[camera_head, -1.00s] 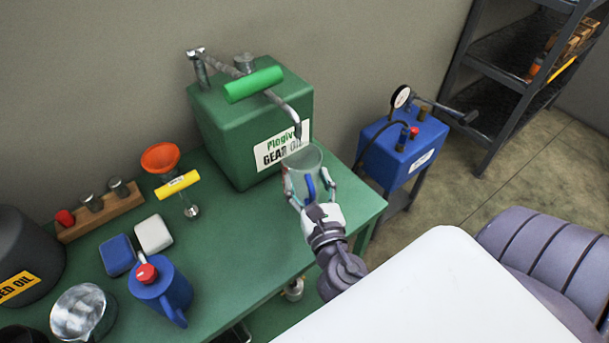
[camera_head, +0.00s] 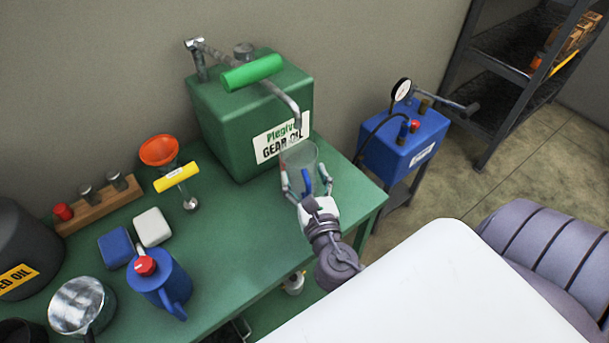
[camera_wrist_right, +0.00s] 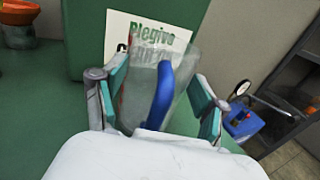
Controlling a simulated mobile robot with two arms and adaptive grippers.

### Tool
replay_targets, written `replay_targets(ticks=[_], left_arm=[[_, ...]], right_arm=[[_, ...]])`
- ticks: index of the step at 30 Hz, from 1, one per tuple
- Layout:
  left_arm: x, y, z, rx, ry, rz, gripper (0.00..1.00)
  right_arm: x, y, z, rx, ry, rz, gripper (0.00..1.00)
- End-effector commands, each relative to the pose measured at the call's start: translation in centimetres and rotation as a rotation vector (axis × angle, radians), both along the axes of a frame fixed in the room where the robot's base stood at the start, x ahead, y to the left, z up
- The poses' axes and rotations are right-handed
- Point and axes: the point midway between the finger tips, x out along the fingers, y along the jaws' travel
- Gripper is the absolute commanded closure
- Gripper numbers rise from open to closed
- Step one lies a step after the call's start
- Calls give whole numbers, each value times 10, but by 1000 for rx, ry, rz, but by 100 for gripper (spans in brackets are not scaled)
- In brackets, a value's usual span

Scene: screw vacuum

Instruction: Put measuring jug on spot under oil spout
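The measuring jug (camera_head: 299,158) is clear, with a blue handle, and is just in front of the green gear oil box (camera_head: 245,120). The curved metal oil spout (camera_head: 290,104) ends above the jug's rim. My right gripper (camera_head: 306,183) has its fingers on both sides of the jug. In the right wrist view the jug (camera_wrist_right: 150,85) is between the teal finger pads, its blue handle towards the palm. The pads look to touch its sides. The spot under the jug is hidden, and I cannot tell whether its base touches the table. My left gripper is out of view.
The green table (camera_head: 235,230) has free room left of the jug. An orange funnel (camera_head: 160,151), a blue oil can (camera_head: 158,282) and a metal pot (camera_head: 80,305) stand farther left. A blue pump box (camera_head: 405,145) stands beyond the table's right edge.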

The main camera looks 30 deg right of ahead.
Motion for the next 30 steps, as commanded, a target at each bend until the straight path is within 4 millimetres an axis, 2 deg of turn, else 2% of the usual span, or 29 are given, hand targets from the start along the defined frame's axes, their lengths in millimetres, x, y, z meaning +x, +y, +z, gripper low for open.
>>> replay_targets(ticks=[1,2,14,17,24,30], left_arm=[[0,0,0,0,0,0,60],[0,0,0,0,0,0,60],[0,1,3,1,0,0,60],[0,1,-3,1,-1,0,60],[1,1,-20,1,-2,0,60],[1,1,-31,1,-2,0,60]], right_arm=[[0,0,0,0,0,0,14],[0,0,0,0,0,0,10],[-2,1,4,1,1,0,10],[-14,5,0,1,3,1,10],[-64,21,-1,2,3,0,10],[-98,32,-1,0,3,0,10]])
